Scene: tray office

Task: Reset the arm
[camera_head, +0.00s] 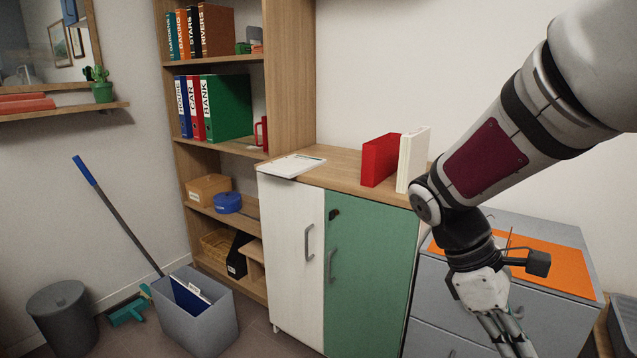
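My arm reaches in from the upper right and bends down at its wrist. My gripper (506,335) hangs at the lower right, pointing down, in front of a grey drawer unit. Its fingers run toward the bottom edge of the picture, and the fingertips are partly cut off. I cannot tell whether the fingers are apart or together. No held object shows.
The grey drawer unit (435,290) bears an orange mat (565,268). The cabinet (365,275) bears a white tray (292,166), a red binder (380,160) and a white one (412,160). A grey bin (215,325) holding folders stands on the floor.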

